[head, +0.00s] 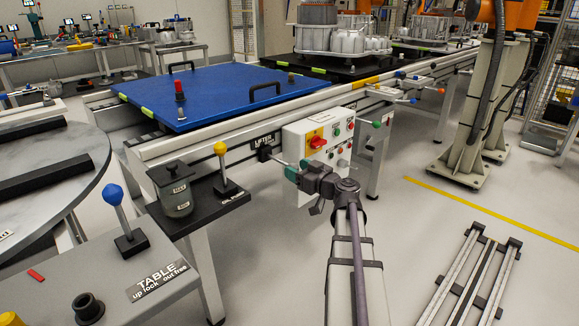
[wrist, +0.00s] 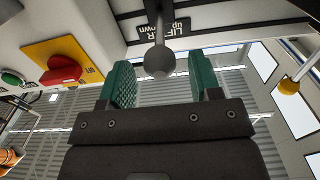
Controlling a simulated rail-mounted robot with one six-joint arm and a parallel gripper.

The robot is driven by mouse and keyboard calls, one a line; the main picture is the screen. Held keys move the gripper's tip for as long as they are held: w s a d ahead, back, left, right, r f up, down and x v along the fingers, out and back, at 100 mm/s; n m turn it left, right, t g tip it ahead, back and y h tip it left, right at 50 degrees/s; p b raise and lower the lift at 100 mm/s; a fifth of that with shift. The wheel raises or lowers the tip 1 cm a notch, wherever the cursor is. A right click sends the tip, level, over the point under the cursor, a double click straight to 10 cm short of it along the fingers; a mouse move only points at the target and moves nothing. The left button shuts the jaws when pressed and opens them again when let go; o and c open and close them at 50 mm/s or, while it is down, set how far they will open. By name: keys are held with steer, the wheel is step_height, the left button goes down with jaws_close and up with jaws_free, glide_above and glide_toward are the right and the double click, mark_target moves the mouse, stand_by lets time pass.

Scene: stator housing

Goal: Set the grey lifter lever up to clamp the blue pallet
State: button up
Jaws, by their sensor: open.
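The grey lifter lever (head: 279,161) sticks out from a black plate labelled LIFTER on the conveyor's side rail. In the wrist view its round grey knob (wrist: 160,63) sits between the two green fingers, with a gap on each side. My gripper (head: 298,169) is open around the knob and not closed on it. In the head view the fingers partly hide the lever's end. The blue pallet (head: 215,88) lies flat on the conveyor above and behind the lever. I cannot tell whether it is clamped.
A control box (head: 318,140) with a red switch stands just right of the lever. A yellow-knobbed oil pump lever (head: 221,160) and grey canister (head: 173,190) stand to the left. A blue-knobbed table lever (head: 118,205) is nearer.

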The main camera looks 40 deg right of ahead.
mark_target(281, 162)
steer(key=w, duration=0.3)
steer(key=shift+w+a, duration=0.35)
steer(key=shift+w, duration=0.05)
steer(key=shift+c, duration=0.2)
jaws_close()
